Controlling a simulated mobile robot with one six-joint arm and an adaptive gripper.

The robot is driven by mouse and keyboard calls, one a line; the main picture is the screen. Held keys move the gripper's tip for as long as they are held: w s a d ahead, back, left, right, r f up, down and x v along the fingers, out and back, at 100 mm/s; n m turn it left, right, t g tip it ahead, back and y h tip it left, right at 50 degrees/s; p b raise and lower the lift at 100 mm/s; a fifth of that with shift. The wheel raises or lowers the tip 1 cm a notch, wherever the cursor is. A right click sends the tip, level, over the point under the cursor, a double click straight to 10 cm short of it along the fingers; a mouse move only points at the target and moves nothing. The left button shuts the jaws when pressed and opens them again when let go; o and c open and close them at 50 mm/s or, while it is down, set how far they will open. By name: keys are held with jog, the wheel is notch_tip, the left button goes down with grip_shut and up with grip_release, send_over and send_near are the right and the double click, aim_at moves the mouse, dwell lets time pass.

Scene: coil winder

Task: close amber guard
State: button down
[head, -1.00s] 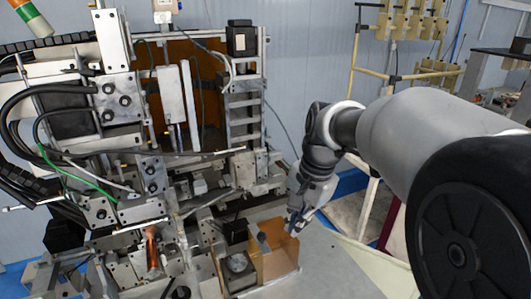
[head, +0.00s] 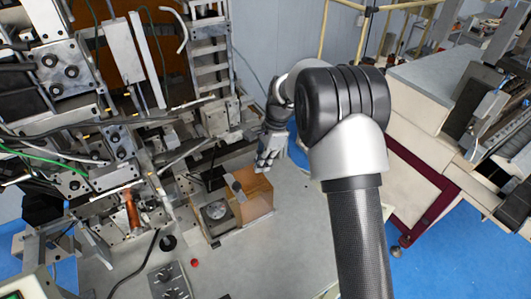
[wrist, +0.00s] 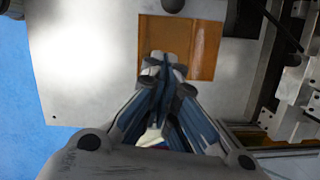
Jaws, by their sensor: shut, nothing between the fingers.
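In the wrist view the amber guard (wrist: 207,50) shows as an orange-brown plate ahead of my fingers. My gripper (head: 263,167) is shut and empty, pointing down at the guard's far upper edge. In the wrist view my gripper's fingertips (wrist: 163,60) overlap the guard's near edge; I cannot tell whether they touch. The guard's hinge is not clear.
The winder's frame and cables (head: 70,110) crowd the left. A larger amber panel (head: 113,45) stands behind it. A small control box (head: 170,281) sits at the bench front. The grey plate (head: 275,240) right and front of the guard is clear.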

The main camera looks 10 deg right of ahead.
aim_at(251, 188)
jog(key=x, duration=0.3)
jog(key=shift+s+a+f, duration=0.1)
jog(key=shift+a, duration=0.15)
jog(key=shift+s+a+f, duration=0.15)
jog(key=shift+a, duration=0.4)
jog(key=shift+s+a+f, duration=0.1)
jog(key=shift+a+f, duration=0.05)
jog(key=shift+a, duration=0.4)
jog(key=shift+s+a+f, duration=0.1)
jog(key=shift+a+f, duration=0.1)
jog(key=shift+a, duration=0.2)
jog(key=s+a+p, duration=0.1)
jog(key=s+a, duration=0.4)
jog(key=a, duration=0.7)
jog(key=shift+a, duration=0.25)
jog(key=shift+s, duration=0.15)
